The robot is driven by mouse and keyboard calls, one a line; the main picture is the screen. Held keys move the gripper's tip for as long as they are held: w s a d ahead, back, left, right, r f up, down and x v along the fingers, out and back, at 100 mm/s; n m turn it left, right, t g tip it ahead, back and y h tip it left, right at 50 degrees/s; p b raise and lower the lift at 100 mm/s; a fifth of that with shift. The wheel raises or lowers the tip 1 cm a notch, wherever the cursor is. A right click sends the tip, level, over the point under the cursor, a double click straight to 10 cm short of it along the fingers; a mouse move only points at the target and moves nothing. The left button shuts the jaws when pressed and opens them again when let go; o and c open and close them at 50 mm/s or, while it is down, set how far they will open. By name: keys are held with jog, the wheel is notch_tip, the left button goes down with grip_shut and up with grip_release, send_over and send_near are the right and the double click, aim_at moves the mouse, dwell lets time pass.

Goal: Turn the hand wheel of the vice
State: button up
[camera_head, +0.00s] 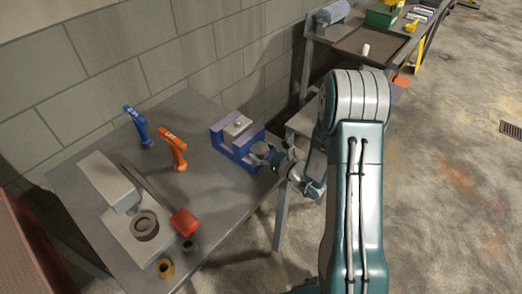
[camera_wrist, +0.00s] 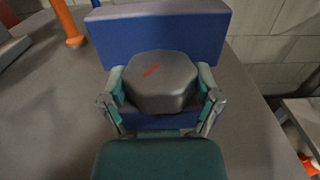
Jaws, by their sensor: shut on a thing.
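The blue vice (camera_head: 234,133) stands near the right edge of the grey workbench in the head view. Its blue body (camera_wrist: 160,33) fills the upper middle of the wrist view. The dark grey hand wheel (camera_wrist: 160,84) has a lobed rim and a short red mark on its face, tilted up to the right. My gripper (camera_wrist: 161,92) is shut on the wheel, one finger on its left side and one on its right. In the head view my gripper (camera_head: 270,158) is at the vice's front right, and it partly hides the wheel (camera_head: 260,149).
A wall runs behind. Another bench (camera_head: 375,45) stands at the back right. The floor at right is open.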

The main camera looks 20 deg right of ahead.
jog(key=shift+m+t+h, duration=0.8)
jog(key=shift+m+h, duration=0.2)
jog(key=shift+h, duration=0.4)
jog(key=o, duration=0.9)
jog(key=v, duration=1.1)
jog(key=shift+s+d, duration=0.2)
jog(key=shift+s, duration=0.15)
